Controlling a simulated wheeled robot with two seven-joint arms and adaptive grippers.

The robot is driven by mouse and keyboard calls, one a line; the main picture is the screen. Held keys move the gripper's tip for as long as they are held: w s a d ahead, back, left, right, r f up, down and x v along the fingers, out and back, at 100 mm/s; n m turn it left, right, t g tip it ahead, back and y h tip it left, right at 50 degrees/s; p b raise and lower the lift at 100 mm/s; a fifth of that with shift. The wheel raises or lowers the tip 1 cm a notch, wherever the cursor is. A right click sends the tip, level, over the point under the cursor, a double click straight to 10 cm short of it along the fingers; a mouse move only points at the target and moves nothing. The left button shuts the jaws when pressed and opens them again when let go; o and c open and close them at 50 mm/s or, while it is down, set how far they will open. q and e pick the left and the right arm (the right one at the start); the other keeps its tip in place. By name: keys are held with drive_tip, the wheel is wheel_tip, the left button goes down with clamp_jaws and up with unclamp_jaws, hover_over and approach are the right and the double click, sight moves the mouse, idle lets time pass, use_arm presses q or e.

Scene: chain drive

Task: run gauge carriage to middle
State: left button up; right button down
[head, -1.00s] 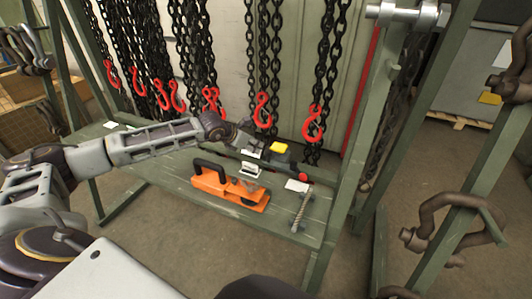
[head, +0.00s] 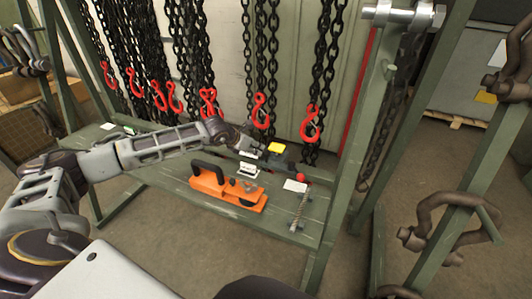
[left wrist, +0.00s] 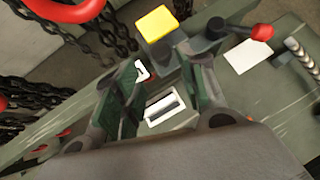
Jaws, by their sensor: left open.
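A dark block with a yellow top (head: 277,147) sits at the back of the green bench, and the yellow top also shows in the left wrist view (left wrist: 157,22). It looks like the gauge carriage, but I cannot be sure. A red knob (head: 300,176) is to its right, also seen in the left wrist view (left wrist: 262,32). My left gripper (head: 252,153) is just left of the yellow-topped block. In the left wrist view my left gripper (left wrist: 165,95) is open, with a white slotted plate (left wrist: 165,107) showing beyond and between its fingers. My right gripper is out of view.
An orange tool with a black handle (head: 228,190) lies on the green bench (head: 160,178) in front. A white card (head: 295,186) and a threaded rod (head: 300,210) lie at right. Chains with red hooks (head: 310,125) hang closely behind. A green post (head: 352,130) stands at right.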

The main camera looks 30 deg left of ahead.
sight(265, 152)
use_arm(q)
drive_tip(key=shift+x, duration=5.35)
drive_tip(key=shift+a, duration=0.1)
clamp_jaws()
